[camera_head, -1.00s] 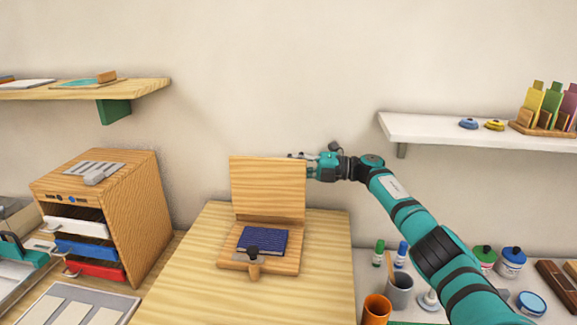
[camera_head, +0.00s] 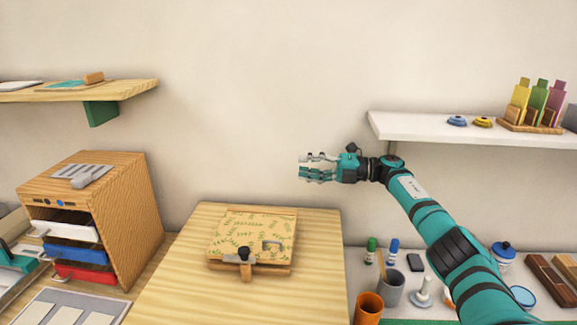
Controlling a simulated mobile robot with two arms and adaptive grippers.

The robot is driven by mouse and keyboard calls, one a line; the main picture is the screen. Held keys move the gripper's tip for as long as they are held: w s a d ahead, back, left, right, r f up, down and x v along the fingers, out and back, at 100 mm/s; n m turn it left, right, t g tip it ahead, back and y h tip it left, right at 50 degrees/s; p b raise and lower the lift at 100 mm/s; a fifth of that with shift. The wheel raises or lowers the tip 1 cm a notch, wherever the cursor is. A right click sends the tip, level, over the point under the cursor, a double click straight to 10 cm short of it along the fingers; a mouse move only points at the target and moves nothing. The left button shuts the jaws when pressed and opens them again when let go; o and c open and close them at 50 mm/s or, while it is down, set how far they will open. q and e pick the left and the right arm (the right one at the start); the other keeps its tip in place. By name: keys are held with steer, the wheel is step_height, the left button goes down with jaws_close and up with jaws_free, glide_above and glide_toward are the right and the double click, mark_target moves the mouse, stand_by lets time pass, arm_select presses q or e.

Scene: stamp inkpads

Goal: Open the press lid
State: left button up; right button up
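The wooden press (camera_head: 224,267) lies on the light wooden table top. Its press lid (camera_head: 240,229) is down flat over the base, with a green leaf pattern on its upper face and a small grey handle (camera_head: 272,243) at its right side. A dark-knobbed clasp (camera_head: 244,254) sits at the front edge. The blue pad inside is hidden under the lid. My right gripper (camera_head: 301,168) is above and to the right of the press, apart from it, with its fingers spread and empty, pointing left. My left gripper is not in view.
A wooden drawer cabinet (camera_head: 136,225) stands left of the table (camera_head: 190,290). An orange cup (camera_head: 369,308) and a grey cup (camera_head: 391,290) stand to the right. A white shelf (camera_head: 430,133) hangs at upper right. The table around the press is clear.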

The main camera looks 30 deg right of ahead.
steer(key=shift+v, duration=2.3)
